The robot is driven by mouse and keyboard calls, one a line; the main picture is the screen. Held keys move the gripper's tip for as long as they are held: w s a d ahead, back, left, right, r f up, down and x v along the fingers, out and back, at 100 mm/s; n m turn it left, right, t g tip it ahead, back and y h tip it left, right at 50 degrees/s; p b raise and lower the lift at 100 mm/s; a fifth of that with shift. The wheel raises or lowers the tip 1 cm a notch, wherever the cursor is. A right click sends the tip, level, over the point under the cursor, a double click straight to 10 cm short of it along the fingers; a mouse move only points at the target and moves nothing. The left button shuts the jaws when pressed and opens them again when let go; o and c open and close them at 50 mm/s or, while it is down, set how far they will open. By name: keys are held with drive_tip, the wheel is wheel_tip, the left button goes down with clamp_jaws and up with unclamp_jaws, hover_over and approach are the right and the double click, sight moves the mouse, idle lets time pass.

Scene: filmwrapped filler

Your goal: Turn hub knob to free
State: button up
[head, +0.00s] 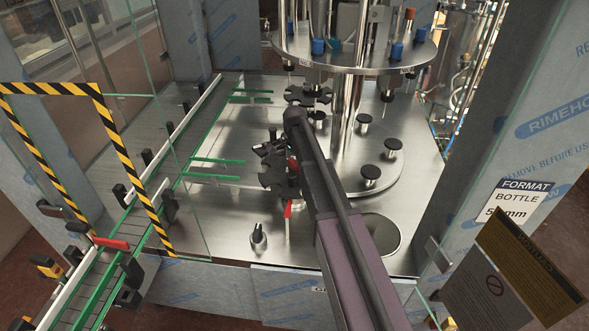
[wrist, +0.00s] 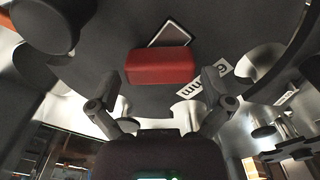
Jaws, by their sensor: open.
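The hub knob is a red bar-shaped block (wrist: 160,66) on top of a dark starwheel (wrist: 115,78) in the wrist view. It lies roughly across the picture, beside a pale-edged triangular mark. In the head view a red piece (head: 293,166), apparently this knob, shows partly behind my arm above the starwheel (head: 272,181). My gripper (wrist: 160,106) is open and empty, its fingertips spread below the knob's left and right ends in the wrist view. It does not appear to touch the knob. In the head view my gripper (head: 269,149) is small and dark against the starwheel.
A second dark starwheel (head: 308,95) sits farther back. A red-handled lever (head: 288,209) stands in front. The conveyor (head: 150,185) with green rails runs at left, behind a striped guard frame (head: 125,150). A round upper plate (head: 355,52) carries filling heads. Bare steel deck (head: 222,215) lies front left.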

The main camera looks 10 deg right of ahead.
drive_tip(key=shift+f+b, duration=0.4)
drive_tip(key=shift+f, duration=0.25)
drive_tip(key=c, duration=0.8)
drive_tip(key=shift+n, duration=0.4)
drive_tip(key=n, duration=0.9)
